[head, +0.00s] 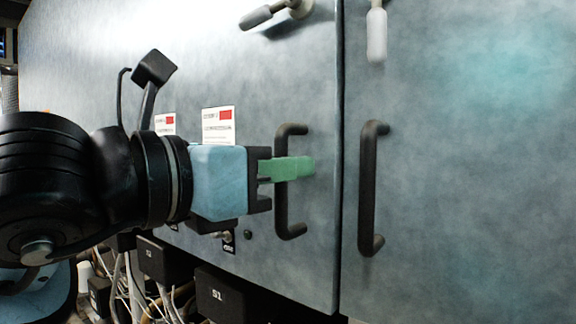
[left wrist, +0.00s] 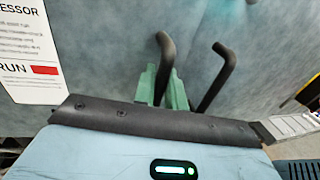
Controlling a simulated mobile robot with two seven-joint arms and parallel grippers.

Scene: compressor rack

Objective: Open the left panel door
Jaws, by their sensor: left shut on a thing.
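The left panel door (head: 230,70) is a grey-blue metal sheet with a dark C-shaped handle (head: 282,212) near its right edge. A dark seam separates it from the right door; I cannot tell whether it is slightly ajar. Above the handle, a latch lever (head: 262,15) on the left door lies tilted near horizontal. My left gripper (head: 296,167) has its green fingers shut on the middle of the left handle. In the left wrist view the fingers (left wrist: 163,88) sit on both sides of the handle (left wrist: 166,46), whose lower part is hidden. My right gripper is not in view.
The right door (head: 470,190) has its own dark handle (head: 370,190) and a latch lever (head: 377,35) hanging straight down. White labels (head: 218,126) are on the left door. Black boxes (head: 225,295) and loose cables lie below the door's lower edge.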

